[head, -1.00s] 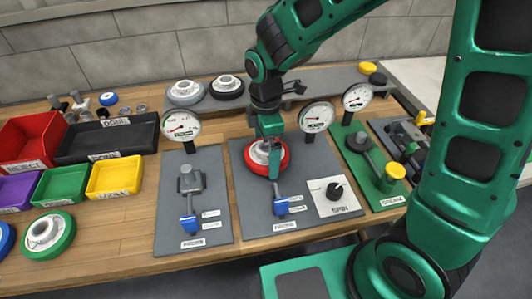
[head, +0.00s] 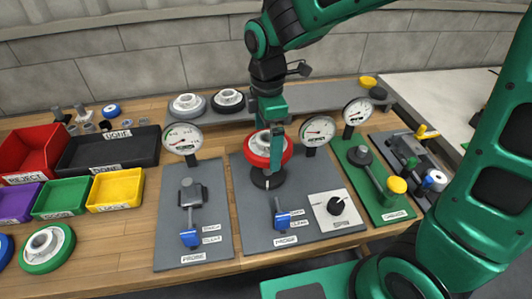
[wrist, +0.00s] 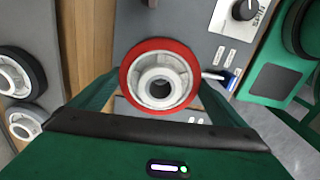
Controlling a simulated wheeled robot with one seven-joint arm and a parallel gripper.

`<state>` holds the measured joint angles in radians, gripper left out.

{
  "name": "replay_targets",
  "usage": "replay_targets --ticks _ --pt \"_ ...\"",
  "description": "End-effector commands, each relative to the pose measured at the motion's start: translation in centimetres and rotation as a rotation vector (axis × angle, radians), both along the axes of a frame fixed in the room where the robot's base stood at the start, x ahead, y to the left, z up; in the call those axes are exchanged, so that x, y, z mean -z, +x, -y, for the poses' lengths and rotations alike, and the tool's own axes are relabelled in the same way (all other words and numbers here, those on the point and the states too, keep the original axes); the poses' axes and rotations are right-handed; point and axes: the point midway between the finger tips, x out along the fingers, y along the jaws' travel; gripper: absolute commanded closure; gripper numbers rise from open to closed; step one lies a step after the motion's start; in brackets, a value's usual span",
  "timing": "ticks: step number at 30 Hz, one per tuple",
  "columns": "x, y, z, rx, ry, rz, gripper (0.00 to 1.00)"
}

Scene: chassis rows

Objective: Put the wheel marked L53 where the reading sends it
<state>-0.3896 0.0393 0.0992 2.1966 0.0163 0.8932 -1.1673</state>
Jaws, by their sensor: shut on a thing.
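My gripper (head: 270,140) is shut on a red-rimmed wheel (head: 260,157) with a pale hub. The wheel is held above the dark round seat (head: 268,180) of the middle grey probe station (head: 260,228). In the wrist view the red wheel (wrist: 135,80) sits between my two fingers, hub facing the camera. No L53 mark is readable on it. The station's gauge (head: 319,130) stands behind right; its needle is too small to read surely. The station has a blue-ended lever (head: 282,219) and a SPIN knob (head: 335,205).
At left are a red REJECT bin (head: 22,179), a black DONE tray (head: 70,160), and purple (head: 12,215), green (head: 45,213) and yellow (head: 93,206) bins. A green wheel (head: 72,240) lies in front. Grey (head: 174,108) and black (head: 216,108) wheels stand behind.

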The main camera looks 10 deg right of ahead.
Motion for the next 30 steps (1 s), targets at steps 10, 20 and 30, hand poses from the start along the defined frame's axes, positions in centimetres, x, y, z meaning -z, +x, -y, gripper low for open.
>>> replay_targets --ticks 10,20,30 --pt "-2.0 0.0 0.0 0.001 0.000 0.000 0.45" --pt "-2.3 0.0 0.0 0.001 0.000 0.000 0.45" --pt "-4.0 0.1 0.0 0.001 0.001 0.001 0.45"
